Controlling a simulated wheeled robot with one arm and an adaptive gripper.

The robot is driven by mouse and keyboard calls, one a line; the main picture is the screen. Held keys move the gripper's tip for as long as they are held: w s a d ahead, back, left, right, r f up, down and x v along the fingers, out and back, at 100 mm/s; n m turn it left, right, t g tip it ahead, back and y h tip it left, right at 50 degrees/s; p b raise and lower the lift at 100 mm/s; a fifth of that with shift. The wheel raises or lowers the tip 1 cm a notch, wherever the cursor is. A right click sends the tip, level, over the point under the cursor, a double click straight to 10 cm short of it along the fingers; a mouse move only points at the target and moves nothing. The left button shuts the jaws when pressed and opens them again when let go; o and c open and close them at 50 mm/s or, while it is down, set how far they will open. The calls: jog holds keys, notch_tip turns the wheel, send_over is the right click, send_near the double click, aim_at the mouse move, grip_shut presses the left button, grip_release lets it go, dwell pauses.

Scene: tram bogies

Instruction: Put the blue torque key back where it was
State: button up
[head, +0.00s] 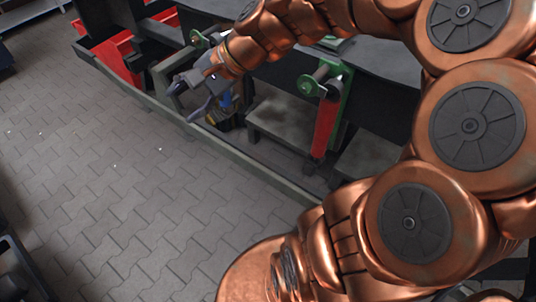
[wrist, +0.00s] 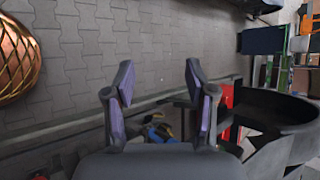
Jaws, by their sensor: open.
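A small blue thing (head: 226,101), which may be the blue torque key, shows beside and below my gripper (head: 188,98) in the head view. In the wrist view the blue thing (wrist: 154,134) lies low between the finger bases, partly hidden by the gripper body. Its full shape cannot be made out. My gripper is open in the wrist view (wrist: 160,85), its two fingers wide apart with nothing between the tips. Whether the gripper touches the blue thing cannot be told.
A long dark rail (head: 262,176) runs along the bogie's near side. A green and red bracket (head: 327,110) stands right of my gripper, and a red part (head: 115,58) lies at upper left. The paved floor (head: 120,190) in front is mostly clear.

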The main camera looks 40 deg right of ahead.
jog(key=s+a+f+n+g+h, duration=0.2)
jog(key=s+f+n+g, duration=0.15)
jog(key=s, duration=0.35)
jog(key=s+a+f+n+g+h, duration=0.1)
jog(key=s+f+n+g+h, duration=0.1)
jog(key=s+f+n, duration=0.3)
jog(key=s+d+f+n+g+h, duration=0.1)
jog(key=s+d+n+h, duration=0.3)
jog(key=s, duration=0.7)
jog(key=shift+d+f+g, duration=0.35)
jog(key=shift+d+f, duration=0.05)
jog(key=shift+d, duration=0.55)
jog(key=shift+s, duration=0.1)
